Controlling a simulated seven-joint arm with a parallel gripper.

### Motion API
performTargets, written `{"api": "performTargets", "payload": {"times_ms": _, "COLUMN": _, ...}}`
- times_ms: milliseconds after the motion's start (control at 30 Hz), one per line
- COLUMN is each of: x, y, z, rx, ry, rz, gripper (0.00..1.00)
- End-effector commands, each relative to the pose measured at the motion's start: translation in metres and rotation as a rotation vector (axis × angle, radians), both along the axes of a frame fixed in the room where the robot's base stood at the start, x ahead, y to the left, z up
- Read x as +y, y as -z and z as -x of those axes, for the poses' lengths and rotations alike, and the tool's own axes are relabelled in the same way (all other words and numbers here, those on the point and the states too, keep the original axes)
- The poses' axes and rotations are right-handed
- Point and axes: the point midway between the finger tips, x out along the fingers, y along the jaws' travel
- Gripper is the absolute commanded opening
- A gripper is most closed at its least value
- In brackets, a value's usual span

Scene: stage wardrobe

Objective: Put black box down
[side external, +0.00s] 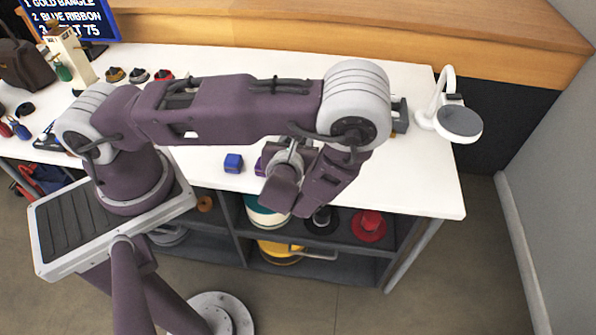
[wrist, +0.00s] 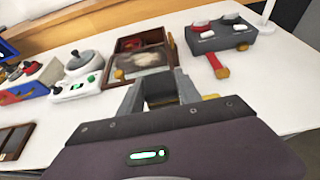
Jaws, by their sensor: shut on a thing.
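In the wrist view my gripper (wrist: 160,88) has its two grey fingers closed around a dark thing (wrist: 158,87), which I take to be the black box. Only a small part of it shows between the fingers, with a brownish-gold patch low down; the rest is hidden by the hand. The gripper is over the white table (wrist: 95,110), and I cannot tell whether the box touches the tabletop. In the side external view my own arm hides the fingers and the box.
Beyond the fingers are a wooden-framed tray (wrist: 128,72) and a dark grey box (wrist: 222,42) with red and white items on top. A white scale-like device (wrist: 78,88) stands left.

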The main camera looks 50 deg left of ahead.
Motion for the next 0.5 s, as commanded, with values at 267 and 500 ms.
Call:
{"api": "performTargets", "payload": {"times_ms": 267, "x": 0.002, "y": 0.007, "z": 0.003, "rx": -0.007, "ry": -0.015, "rz": -0.003, "gripper": 0.01}}
{"api": "performTargets", "payload": {"times_ms": 500, "x": 0.002, "y": 0.047, "z": 0.003, "rx": -0.005, "ry": -0.015, "rz": -0.003, "gripper": 0.01}}
